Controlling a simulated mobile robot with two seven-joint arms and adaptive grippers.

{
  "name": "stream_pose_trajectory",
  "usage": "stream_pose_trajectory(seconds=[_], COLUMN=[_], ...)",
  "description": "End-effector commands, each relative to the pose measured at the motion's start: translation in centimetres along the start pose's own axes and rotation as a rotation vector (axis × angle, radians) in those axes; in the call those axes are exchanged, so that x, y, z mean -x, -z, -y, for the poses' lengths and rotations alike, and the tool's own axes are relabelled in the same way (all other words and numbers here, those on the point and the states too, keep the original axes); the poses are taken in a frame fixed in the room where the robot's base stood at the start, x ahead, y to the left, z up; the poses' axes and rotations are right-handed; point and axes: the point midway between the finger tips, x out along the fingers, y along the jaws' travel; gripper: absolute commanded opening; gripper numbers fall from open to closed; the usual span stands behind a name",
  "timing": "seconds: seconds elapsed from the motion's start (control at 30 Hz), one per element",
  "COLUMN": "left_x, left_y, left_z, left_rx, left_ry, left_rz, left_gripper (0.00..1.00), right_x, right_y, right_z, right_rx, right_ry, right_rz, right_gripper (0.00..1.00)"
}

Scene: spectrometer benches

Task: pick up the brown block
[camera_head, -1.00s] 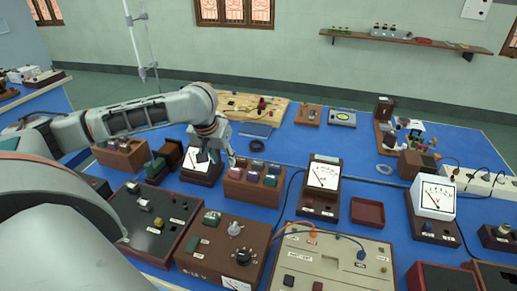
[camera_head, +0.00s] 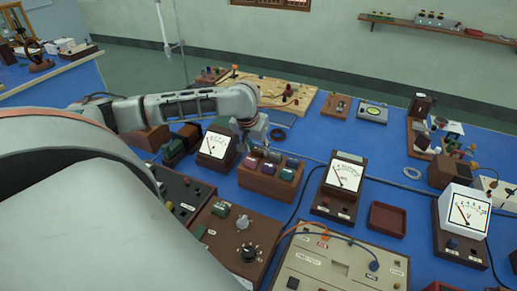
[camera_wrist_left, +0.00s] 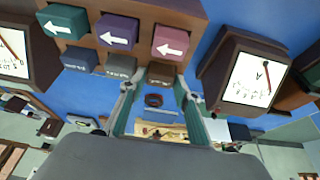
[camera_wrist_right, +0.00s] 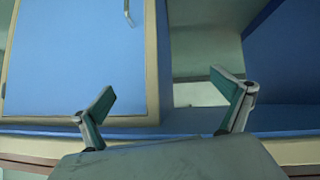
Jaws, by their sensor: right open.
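The brown block (camera_wrist_left: 161,74) sits in the brown wooden rack (camera_wrist_left: 180,10), in the row nearer my left gripper, beside two grey blocks (camera_wrist_left: 120,66). A teal block (camera_wrist_left: 66,22), a purple block (camera_wrist_left: 117,31) and a pink block (camera_wrist_left: 170,41), each with a white arrow, fill the other row. My left gripper (camera_wrist_left: 155,87) is open and empty, its fingertips just short of the brown block and on either side of it. In the head view, the left gripper (camera_head: 253,146) is at the back left of the rack (camera_head: 268,185). My right gripper (camera_wrist_right: 165,95) is open and empty.
A meter (camera_head: 216,147) stands close left of the rack and another meter (camera_head: 342,178) stands to its right. A red-brown tray (camera_head: 388,219) and control boxes lie around. A black ring (camera_head: 278,134) lies behind. The right wrist faces a blue cabinet door (camera_wrist_right: 75,60).

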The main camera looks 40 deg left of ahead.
Motion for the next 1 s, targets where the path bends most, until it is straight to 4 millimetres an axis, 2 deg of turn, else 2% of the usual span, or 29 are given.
stream_pose_trajectory(seconds=[0.27, 0.3, 0.4, 0.77, 1.0], left_x=[-0.5, -0.5, -0.5, -0.3, 1.5], left_y=[0.0, 0.0, 0.0, 0.1, 0.9], left_z=[0.0, 0.0, 0.0, 0.0, 0.0], left_rx=[-0.001, -0.001, 0.0, 0.0, 0.001], left_ry=[0.0, 0.0, 0.0, 0.0, 0.0], left_rz=[-0.001, -0.001, -0.001, -0.002, -0.004], left_gripper=[0.32, 0.29, 0.07, 0.07, 0.07], right_x=[-0.2, -0.2, -0.2, -0.2, -0.1], right_y=[0.5, 0.5, 0.5, 0.4, 0.2], right_z=[0.0, 0.0, 0.0, -0.2, -0.4], right_rx=[-0.007, -0.008, -0.008, -0.003, 0.006], right_ry=[-0.003, -0.004, -0.004, -0.004, -0.003], right_rz=[-0.008, -0.008, -0.008, -0.007, -0.005], right_gripper=[1.0, 1.0, 1.0, 1.0, 1.0])
